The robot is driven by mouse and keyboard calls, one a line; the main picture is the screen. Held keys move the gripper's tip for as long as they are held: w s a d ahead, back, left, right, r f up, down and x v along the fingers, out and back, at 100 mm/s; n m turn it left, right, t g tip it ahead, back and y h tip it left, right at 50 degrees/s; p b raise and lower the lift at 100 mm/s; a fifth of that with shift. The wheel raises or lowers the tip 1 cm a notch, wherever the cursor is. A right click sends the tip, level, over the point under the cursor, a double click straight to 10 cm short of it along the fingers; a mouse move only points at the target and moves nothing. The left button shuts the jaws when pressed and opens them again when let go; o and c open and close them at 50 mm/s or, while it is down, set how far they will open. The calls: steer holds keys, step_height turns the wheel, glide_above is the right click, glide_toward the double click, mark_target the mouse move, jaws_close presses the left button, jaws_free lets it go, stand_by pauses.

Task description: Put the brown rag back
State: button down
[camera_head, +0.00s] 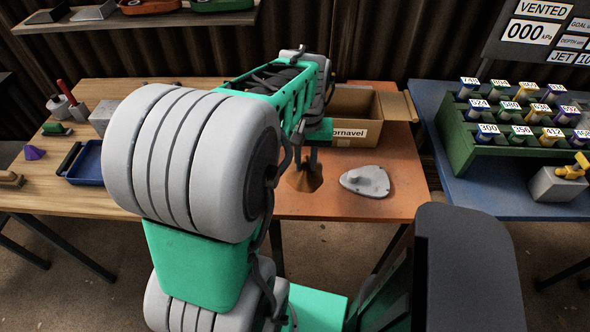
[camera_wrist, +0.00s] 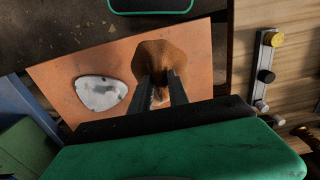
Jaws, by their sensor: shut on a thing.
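The brown rag (camera_head: 304,179) hangs bunched from my gripper (camera_head: 311,158) over the orange table top (camera_head: 340,206) in the head view. In the wrist view the rag (camera_wrist: 160,62) spreads out beyond the fingertips of my gripper (camera_wrist: 162,92), which are closed on its pinched middle. Whether its lower edge touches the table I cannot tell. A cardboard box (camera_head: 352,104) with a label ending in "ornavel" stands open just behind the gripper, partly hidden by my arm.
A grey flat-based part (camera_head: 366,181) lies on the orange surface right of the rag. A blue tray (camera_head: 84,163) sits on the wooden table at left. A green rack (camera_head: 500,130) of numbered cylinders stands on the blue table at right.

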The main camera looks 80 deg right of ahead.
steer(key=w+d+f, duration=0.1)
steer(key=w+f, duration=0.1)
steer(key=f, duration=0.1)
steer(key=w+d+f, duration=0.1)
steer(key=f, duration=0.1)
steer(key=shift+d, duration=0.35)
steer(key=shift+w+d+f+p, duration=0.15)
steer(key=shift+f+p, duration=0.1)
steer(key=shift+f, duration=0.75)
steer(key=shift+w+d+f+p, duration=0.1)
steer(key=shift+f+p, duration=0.15)
steer(key=shift+f, duration=0.7)
steer(key=shift+f, duration=0.2)
steer(key=c, duration=1.3)
jaws_free()
steer(key=shift+o, duration=0.2)
